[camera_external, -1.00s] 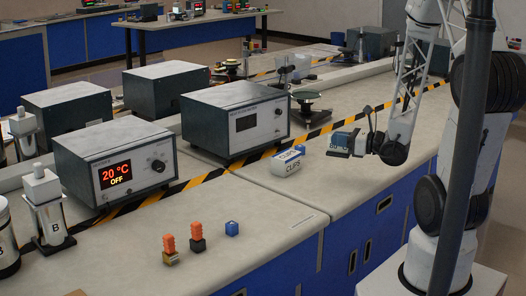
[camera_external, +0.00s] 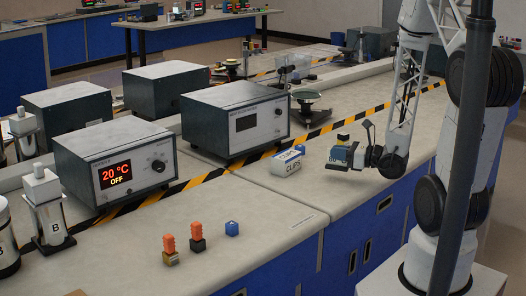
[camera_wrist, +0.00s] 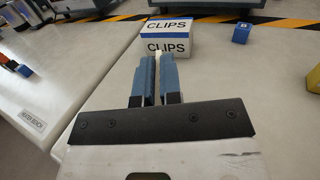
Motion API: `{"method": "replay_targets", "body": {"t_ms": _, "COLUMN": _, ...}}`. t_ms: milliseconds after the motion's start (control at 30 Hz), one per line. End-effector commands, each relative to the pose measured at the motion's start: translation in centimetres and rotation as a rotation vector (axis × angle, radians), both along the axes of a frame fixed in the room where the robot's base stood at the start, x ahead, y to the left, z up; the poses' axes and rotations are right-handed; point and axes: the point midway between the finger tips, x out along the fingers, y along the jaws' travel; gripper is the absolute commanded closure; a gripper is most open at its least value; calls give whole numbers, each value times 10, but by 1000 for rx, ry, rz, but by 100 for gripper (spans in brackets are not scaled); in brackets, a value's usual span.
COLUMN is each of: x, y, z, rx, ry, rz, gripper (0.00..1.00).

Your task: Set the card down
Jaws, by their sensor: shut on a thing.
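My gripper (camera_external: 340,157) is low over the right part of the bench, to the right of the white CLIPS box. In the wrist view its two blue fingers (camera_wrist: 157,80) are nearly together with a narrow gap between them. It is shut on the card, which is thin and edge-on here. I cannot make out its face or its lower edge, nor whether it touches the bench.
The CLIPS box (camera_external: 287,162) stands ahead of the fingers in the wrist view (camera_wrist: 168,38). A blue cube (camera_wrist: 241,34) and a yellow block (camera_wrist: 314,78) are to the right. A flat HEATER BENCH label (camera_wrist: 33,121) lies left. Bench around the fingers is clear.

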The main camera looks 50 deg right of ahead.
Motion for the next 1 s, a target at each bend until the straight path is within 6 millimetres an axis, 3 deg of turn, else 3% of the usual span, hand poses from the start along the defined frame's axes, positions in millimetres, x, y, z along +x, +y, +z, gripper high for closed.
{"method": "replay_targets", "body": {"t_ms": 267, "x": 0, "y": 0, "z": -5, "rx": 1, "ry": 0, "rz": 0, "gripper": 100}}
{"method": "replay_targets", "body": {"t_ms": 633, "x": 0, "y": 0, "z": -34, "rx": 1, "ry": 2, "rz": 0, "gripper": 100}}
{"method": "replay_targets", "body": {"t_ms": 1000, "x": 0, "y": 0, "z": -36, "rx": 0, "ry": 0, "rz": 0, "gripper": 100}}
